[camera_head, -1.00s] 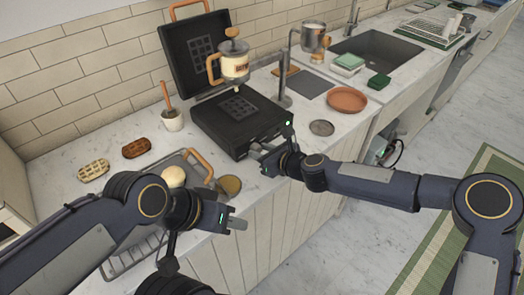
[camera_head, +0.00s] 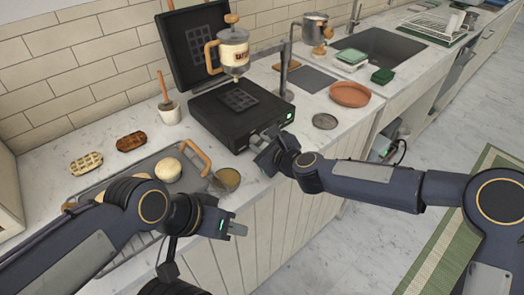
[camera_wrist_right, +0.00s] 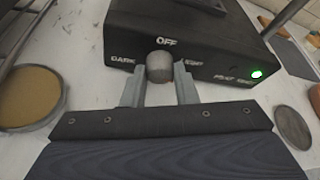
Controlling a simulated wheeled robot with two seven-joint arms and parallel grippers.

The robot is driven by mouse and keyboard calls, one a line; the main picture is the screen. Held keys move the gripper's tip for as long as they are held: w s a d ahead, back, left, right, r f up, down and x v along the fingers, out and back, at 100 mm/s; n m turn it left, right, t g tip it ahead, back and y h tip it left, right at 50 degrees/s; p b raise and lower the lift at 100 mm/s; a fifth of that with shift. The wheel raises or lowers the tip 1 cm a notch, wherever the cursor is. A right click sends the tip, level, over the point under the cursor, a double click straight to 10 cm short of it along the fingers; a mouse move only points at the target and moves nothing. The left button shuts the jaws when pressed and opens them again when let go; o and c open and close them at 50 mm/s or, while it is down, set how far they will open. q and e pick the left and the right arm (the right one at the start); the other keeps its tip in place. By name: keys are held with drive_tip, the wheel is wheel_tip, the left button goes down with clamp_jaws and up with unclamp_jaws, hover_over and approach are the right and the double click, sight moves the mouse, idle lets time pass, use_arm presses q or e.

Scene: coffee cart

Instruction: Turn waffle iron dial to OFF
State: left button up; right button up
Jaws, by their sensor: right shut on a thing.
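The black waffle iron (camera_head: 232,118) stands open on the counter, its lid tilted back against the wall. In the right wrist view its front panel (camera_wrist_right: 205,45) carries the words OFF above the dial, DARK at the left and a partly hidden word at the right. The round grey dial (camera_wrist_right: 159,67) sits between the two fingers of my right gripper (camera_wrist_right: 158,85), which is shut on it. A green light glows on the panel. My right gripper (camera_head: 262,143) also shows at the iron's front in the head view. My left gripper (camera_head: 236,228) is low and apart; its jaw opening is unclear.
A batter dispenser (camera_head: 233,50) hangs above the iron's lower plate. Two waffles (camera_head: 131,141) lie at the left. A round grey disc (camera_head: 325,121) lies right of the iron.

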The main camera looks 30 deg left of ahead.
drive_tip(key=shift+s+n+t+b, duration=0.1)
drive_tip(key=shift+n+t+b, duration=0.5)
drive_tip(key=shift+n+b, duration=0.6)
drive_tip(key=o, duration=1)
drive_tip(key=shift+b+v, duration=0.8)
drive_tip(key=shift+v, duration=3.05)
